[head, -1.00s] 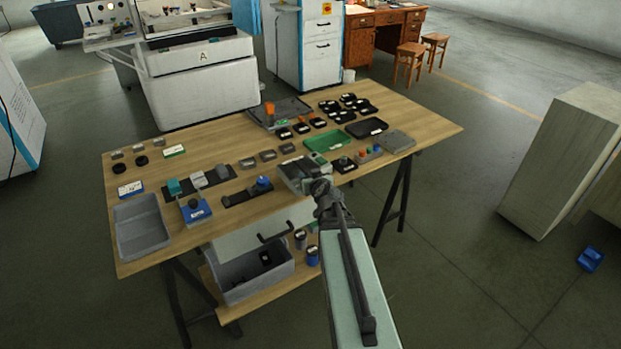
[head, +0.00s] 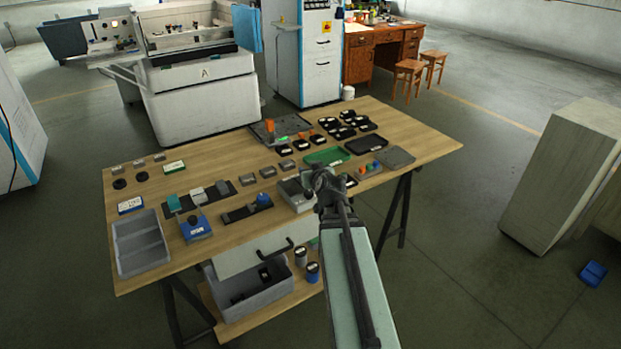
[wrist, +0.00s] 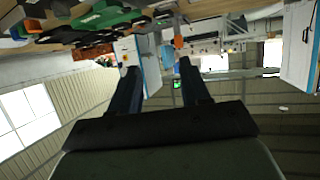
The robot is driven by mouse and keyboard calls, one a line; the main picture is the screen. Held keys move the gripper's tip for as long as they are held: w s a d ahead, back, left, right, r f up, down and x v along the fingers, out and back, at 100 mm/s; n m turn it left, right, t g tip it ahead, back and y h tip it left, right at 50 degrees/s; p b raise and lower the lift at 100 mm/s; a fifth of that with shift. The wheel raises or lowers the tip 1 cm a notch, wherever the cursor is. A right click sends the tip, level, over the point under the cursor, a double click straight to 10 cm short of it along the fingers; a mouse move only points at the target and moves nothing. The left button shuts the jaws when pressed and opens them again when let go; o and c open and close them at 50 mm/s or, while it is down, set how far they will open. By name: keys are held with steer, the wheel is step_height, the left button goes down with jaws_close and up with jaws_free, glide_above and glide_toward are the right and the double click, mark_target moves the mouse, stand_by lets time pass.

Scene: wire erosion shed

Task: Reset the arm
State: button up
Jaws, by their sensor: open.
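My gripper (wrist: 158,66) shows in the wrist view with its two dark fingers apart and nothing between them. In the head view my arm reaches up from the bottom, and its end lies over the front right part of the wooden table (head: 232,155). The fingertips there are hidden behind the wrist. A grey open box (head: 296,194) appears just left of my wrist, partly covered by it. I cannot tell the exact gap between the gripper and the tabletop.
A green tray (head: 327,157), a black tray (head: 366,146) and several small black dishes lie beyond my wrist. A grey compartment tray (head: 116,238) and a blue-based holder (head: 196,230) stand to the left. A grey bin (head: 280,294) sits on the lower shelf.

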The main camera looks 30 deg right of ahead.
steer(key=shift+r, duration=0.25)
stand_by(0.5)
steer(key=s+a+f+g+y, duration=0.1)
steer(key=s+a+f+g, duration=0.4)
steer(key=f, duration=0.5)
steer(key=s+a+f+m+g+y, duration=0.15)
steer(key=s+a+f+g, duration=0.25)
steer(key=s+f, duration=0.5)
steer(key=s+a+f+g+y, duration=0.2)
steer(key=s+a+f+g, duration=0.25)
steer(key=f, duration=0.65)
steer(key=s+a+f+n+g, duration=0.1)
steer(key=s+a+f+g, duration=0.1)
steer(key=s+a+f, duration=0.3)
steer(key=s+a+f+n+g, duration=0.2)
steer(key=s+a+f, duration=0.3)
steer(key=s+f, duration=0.3)
steer(key=s+a+f+n+g, duration=0.1)
steer(key=s+a+f, duration=0.5)
steer(key=s, duration=0.7)
steer(key=shift+s+f+n+g+h, duration=0.2)
steer(key=shift+n+g+h, duration=0.15)
steer(key=shift+g, duration=0.3)
